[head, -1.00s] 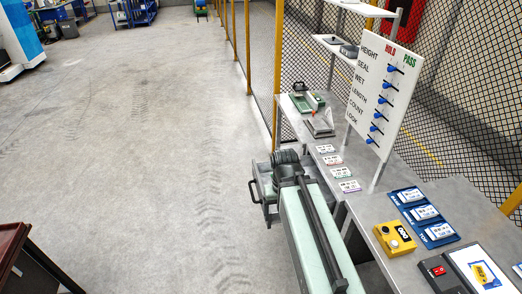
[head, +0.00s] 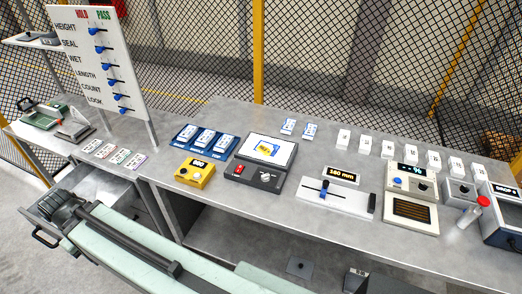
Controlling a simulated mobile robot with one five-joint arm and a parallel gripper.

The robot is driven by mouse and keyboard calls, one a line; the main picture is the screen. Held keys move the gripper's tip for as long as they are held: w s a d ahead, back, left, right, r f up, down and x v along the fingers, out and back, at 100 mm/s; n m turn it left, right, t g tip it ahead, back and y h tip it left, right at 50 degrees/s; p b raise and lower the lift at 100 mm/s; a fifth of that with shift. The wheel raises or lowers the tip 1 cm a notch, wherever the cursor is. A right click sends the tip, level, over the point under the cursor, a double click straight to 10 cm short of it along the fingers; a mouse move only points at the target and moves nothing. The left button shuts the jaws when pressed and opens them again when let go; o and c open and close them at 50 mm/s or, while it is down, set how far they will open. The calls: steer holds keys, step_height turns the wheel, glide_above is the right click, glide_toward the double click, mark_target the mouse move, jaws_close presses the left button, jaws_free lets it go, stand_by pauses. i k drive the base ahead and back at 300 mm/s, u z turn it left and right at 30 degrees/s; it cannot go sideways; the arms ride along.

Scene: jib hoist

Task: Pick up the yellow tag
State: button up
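No loose yellow tag shows plainly. A small yellow patch (head: 265,150) with blue marks is on the white face of a dark device (head: 240,171); I cannot tell if it is a tag or a picture. Several small white cards (head: 119,156) with coloured edges lie flat at the bench's left part; none looks clearly yellow. My arm seems to be the long pale green beam at the lower left. Dark prongs beside its end (head: 38,224) may be my gripper, low in front of the bench and apart from the cards. Its opening is unclear.
The grey bench (head: 225,206) carries a yellow box (head: 195,173), blue trays (head: 203,139), a slider device (head: 338,197) and a red-capped bottle (head: 473,213). A HOLD/PASS board (head: 97,60) stands at left. Wire mesh closes the back. Floor shows at the lower left.

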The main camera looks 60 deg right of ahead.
mark_target(265, 151)
steer(key=k, duration=0.8)
steer(key=z, duration=3.85)
steer(key=k, duration=1.5)
steer(key=u, duration=1.6)
steer(key=i, duration=1.05)
steer(key=z, duration=0.15)
